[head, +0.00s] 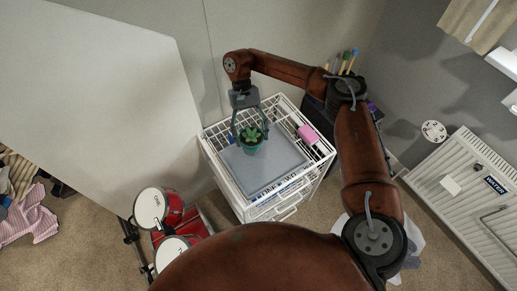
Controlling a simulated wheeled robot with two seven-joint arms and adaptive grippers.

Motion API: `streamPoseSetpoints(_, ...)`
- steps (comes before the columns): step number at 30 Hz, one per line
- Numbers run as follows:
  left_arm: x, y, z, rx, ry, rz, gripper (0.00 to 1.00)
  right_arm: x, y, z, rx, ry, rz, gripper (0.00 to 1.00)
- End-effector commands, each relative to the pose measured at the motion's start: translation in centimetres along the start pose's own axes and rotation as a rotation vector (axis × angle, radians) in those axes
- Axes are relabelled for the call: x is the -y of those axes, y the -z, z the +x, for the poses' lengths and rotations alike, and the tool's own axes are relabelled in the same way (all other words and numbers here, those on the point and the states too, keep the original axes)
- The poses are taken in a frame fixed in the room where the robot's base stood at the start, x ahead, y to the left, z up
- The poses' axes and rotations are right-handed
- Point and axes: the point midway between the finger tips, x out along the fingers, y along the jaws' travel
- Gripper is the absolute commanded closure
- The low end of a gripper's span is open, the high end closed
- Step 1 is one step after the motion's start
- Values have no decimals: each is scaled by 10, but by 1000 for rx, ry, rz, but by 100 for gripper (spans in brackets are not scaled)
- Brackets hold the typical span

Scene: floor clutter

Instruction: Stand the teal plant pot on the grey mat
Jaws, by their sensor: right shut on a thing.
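The teal plant pot (251,149) holds a small green succulent and shows upright over the left part of the grey mat (280,165). The mat lies on top of a white wire drawer unit (232,191). My right gripper (250,133) reaches down from above and is shut on the pot, with a finger on each side. I cannot tell whether the pot's base touches the mat. My left gripper is not in view.
A pink block (308,134) sits at the unit's right rim. Red drums (173,212) stand on the carpet at left front. A white panel (110,95) rises at left. A white radiator (465,190) is at right. Striped cloth (32,220) lies far left.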

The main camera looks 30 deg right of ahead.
Motion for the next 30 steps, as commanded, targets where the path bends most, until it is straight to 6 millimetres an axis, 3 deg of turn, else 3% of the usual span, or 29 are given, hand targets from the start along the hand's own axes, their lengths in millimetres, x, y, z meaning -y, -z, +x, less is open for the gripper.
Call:
streamPoseSetpoints(1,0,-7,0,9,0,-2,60,-7,3,16,9,43,63,75)
streamPoseSetpoints(6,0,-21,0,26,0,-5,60,-24,16,57,8,226,350,75)
streamPoseSetpoints(12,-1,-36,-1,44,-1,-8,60,-46,29,88,7,448,700,75)
streamPoseSetpoints(22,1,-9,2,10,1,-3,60,-94,33,106,2,808,1264,75)
streamPoseSetpoints(30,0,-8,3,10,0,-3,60,-139,18,94,-6,1110,1729,75)
